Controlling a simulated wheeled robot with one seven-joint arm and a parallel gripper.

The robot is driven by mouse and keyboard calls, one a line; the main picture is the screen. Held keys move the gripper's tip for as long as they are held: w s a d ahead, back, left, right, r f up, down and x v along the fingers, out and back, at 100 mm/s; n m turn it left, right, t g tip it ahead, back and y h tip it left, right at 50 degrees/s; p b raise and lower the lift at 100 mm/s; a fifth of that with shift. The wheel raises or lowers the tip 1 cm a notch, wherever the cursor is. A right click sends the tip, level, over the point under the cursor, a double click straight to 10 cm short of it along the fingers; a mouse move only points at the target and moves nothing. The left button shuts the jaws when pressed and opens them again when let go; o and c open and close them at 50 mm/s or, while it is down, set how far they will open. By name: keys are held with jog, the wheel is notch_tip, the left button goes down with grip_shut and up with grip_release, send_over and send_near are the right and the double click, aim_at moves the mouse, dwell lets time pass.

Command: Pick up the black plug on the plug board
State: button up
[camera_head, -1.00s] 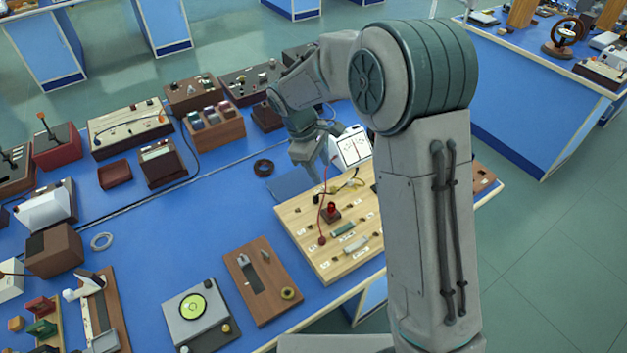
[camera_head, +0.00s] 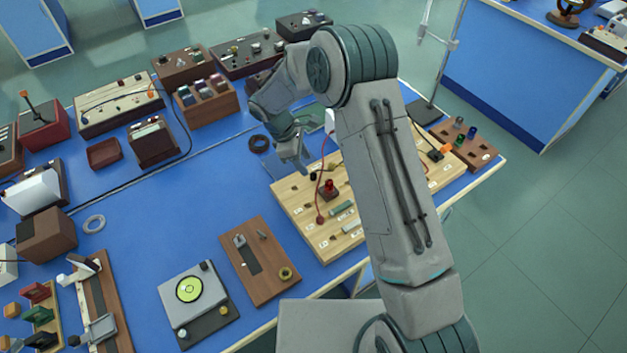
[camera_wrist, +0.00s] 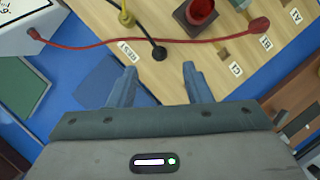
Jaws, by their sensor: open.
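The black plug (camera_wrist: 158,52) stands on the wooden plug board (camera_wrist: 165,85) by the REST label in the wrist view, with its black cable running up out of the picture. My gripper (camera_wrist: 158,68) is open and empty. Its two blue-grey fingers are on either side of the plug's line, and the plug appears just beyond the fingertips. I cannot tell the height gap. In the head view my gripper (camera_head: 303,163) is over the left part of the plug board (camera_head: 290,197), with a small dark plug (camera_head: 314,176) close to it.
A red plug (camera_wrist: 258,25) with a red cable crosses behind the black plug. A yellow plug (camera_wrist: 127,17) and a red lamp (camera_wrist: 201,10) are close by. A white meter (camera_wrist: 18,15) stands at left.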

aim_at(313, 174)
jog(key=b+x, duration=0.2)
jog(key=x, duration=0.3)
jog(key=shift+d+f, duration=0.15)
jog(key=shift+f, duration=0.2)
jog(key=shift+r, duration=0.1)
grip_shut()
